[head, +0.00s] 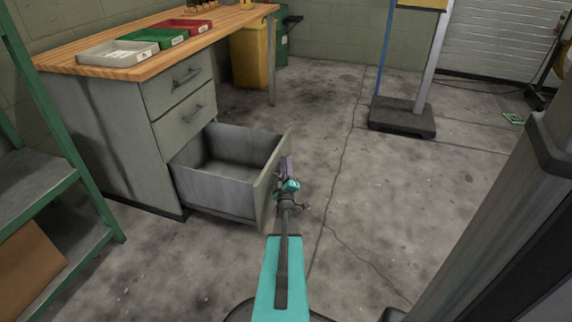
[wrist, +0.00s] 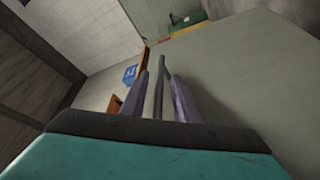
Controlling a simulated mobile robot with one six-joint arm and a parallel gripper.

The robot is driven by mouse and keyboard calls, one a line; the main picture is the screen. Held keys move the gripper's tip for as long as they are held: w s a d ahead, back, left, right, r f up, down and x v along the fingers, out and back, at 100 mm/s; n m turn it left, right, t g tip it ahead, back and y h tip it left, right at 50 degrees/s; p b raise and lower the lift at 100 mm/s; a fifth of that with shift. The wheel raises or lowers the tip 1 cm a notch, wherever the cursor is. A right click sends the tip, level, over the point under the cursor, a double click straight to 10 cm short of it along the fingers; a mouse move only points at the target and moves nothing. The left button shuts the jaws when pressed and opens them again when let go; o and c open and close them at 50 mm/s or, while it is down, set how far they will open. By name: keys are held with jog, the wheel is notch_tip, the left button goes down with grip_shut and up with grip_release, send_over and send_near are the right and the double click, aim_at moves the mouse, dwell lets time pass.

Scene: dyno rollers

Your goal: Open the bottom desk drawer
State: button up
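The bottom drawer (head: 225,189) of the grey desk is pulled far out, and its empty inside shows in the head view. My gripper (head: 289,177) is at the outer face of the drawer front (head: 268,182). In the wrist view, the two grey-purple fingers (wrist: 160,95) stand apart on either side of the drawer's dark bar handle (wrist: 160,72). Narrow gaps seem to show between the handle and the fingers. The handle is hidden in the head view.
The two upper drawers (head: 182,100) are shut. Trays (head: 119,54) sit on the wooden desktop (head: 150,69). A green shelf rack (head: 60,170) stands at the left. A post with a dark base (head: 402,118) stands at the back right. The floor right of the drawer is clear, apart from a thin crack.

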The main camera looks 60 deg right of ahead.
jog(key=shift+s, duration=0.1)
jog(key=p+v, duration=0.4)
jog(key=v, duration=0.9)
jog(key=shift+a, duration=0.35)
jog(key=shift+s+f, duration=0.1)
jog(key=shift+s, duration=0.05)
